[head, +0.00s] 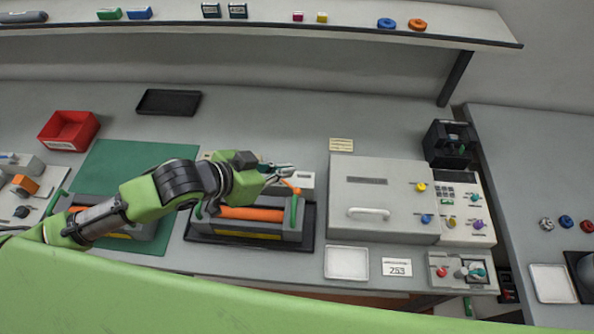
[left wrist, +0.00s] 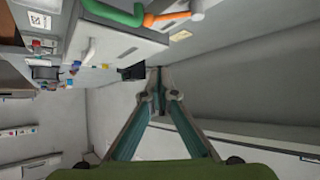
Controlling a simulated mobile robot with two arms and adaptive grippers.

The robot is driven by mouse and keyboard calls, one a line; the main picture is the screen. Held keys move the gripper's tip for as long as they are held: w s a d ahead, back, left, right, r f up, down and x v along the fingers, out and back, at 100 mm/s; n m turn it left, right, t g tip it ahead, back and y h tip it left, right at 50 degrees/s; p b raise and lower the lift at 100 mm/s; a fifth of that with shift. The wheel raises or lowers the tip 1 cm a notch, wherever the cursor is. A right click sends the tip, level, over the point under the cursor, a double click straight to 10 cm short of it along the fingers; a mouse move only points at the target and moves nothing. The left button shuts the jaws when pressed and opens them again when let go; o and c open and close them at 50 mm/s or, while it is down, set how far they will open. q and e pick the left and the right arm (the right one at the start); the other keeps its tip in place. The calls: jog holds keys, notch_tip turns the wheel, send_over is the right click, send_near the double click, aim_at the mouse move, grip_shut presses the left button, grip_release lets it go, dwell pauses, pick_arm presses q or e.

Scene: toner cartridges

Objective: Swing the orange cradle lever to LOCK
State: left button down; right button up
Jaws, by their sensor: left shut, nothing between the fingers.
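The orange cradle lever (head: 291,187) stands at the back right corner of the grey cradle (head: 250,236), near a small white labelled block (head: 306,180). It slants up toward the left, close to my left gripper (head: 280,173). In the left wrist view the orange lever (left wrist: 175,17) is at the top, beside a green handle (left wrist: 115,13). My left gripper (left wrist: 158,75) is shut and empty there, with a gap in the picture between its fingertips and the lever. The cradle holds an orange roller (head: 252,213), partly hidden by my arm. My right gripper is not in view.
A grey machine (head: 380,175) with a white handle stands right of the cradle. A green mat (head: 125,158) with another cradle-like unit lies left. A red bin (head: 70,130) and a black tray (head: 169,102) are behind. A shelf (head: 270,30) runs above the back.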

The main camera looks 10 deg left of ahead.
pick_arm(q)
jog(key=shift+s+a+r, duration=0.15)
jog(key=shift+s+r, duration=0.1)
jog(key=shift+r, duration=0.1)
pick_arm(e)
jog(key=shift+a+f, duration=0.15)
pick_arm(q)
jog(key=shift+s+d+f+n+t+y, duration=0.25)
jog(key=shift+s+d+n+y, duration=0.15)
jog(key=shift+d, duration=0.25)
jog(key=shift+s+d+f+n+t+y, duration=0.15)
jog(key=shift+s+d+n+t+y, duration=0.15)
jog(key=shift+s+d+n, duration=0.25)
jog(key=shift+s+d+r+n+y, duration=0.1)
jog(key=shift+r+n+y, duration=0.05)
jog(key=shift+n+y, duration=0.25)
jog(key=shift+s+a+r+n+t+y, duration=0.15)
jog(key=shift+a+r+n+t+y, duration=0.1)
jog(key=shift+a+n+t+y, duration=0.35)
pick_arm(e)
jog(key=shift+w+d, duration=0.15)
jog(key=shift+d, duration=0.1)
pick_arm(q)
jog(key=shift+d, duration=0.2)
